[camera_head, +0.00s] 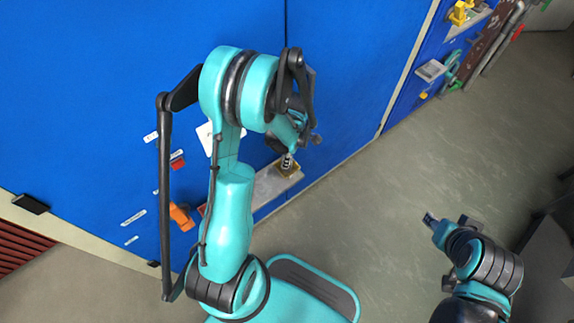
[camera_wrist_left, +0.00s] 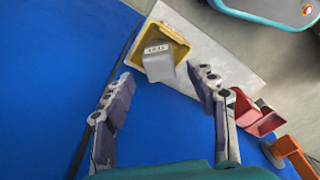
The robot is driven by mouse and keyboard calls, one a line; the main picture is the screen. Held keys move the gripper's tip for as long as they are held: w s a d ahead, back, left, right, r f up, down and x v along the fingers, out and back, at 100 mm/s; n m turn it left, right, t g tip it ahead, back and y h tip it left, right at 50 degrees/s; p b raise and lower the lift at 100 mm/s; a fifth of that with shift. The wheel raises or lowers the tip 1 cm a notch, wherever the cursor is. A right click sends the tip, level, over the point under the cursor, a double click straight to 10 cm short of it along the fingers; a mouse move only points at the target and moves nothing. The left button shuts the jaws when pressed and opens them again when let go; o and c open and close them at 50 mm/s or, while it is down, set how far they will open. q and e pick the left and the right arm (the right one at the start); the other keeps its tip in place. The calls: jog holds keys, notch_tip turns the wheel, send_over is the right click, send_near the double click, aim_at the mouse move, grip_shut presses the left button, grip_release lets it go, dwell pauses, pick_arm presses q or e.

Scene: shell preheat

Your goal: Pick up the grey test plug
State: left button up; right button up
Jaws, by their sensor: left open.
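The grey test plug (camera_wrist_left: 158,62), a blocky piece with a white printed label, sits tilted in a yellow square holder (camera_wrist_left: 182,49) on a pale shelf (camera_wrist_left: 222,55) in the left wrist view. My left gripper (camera_wrist_left: 162,76) is open, with its two fingers apart on either side of the plug's near end. I see no finger clearly touching it. In the head view my left gripper (camera_head: 292,142) is over the shelf (camera_head: 268,186), and its arm hides much of the area. My right gripper (camera_head: 449,219) is away at the lower right, its jaw state unclear.
A blue panel wall (camera_head: 80,80) stands behind the shelf. A red part (camera_wrist_left: 254,112) and an orange part (camera_wrist_left: 291,154) lie right of the gripper in the wrist view. Grey floor (camera_head: 400,170) is open between the wall and my right arm.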

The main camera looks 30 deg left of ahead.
pick_arm(q)
notch_tip(320, 180, down, 4)
jog(key=shift+r+b, duration=0.15)
jog(key=shift+b, duration=0.65)
jog(key=shift+r, duration=0.1)
grip_shut()
jog(key=shift+r, duration=0.1)
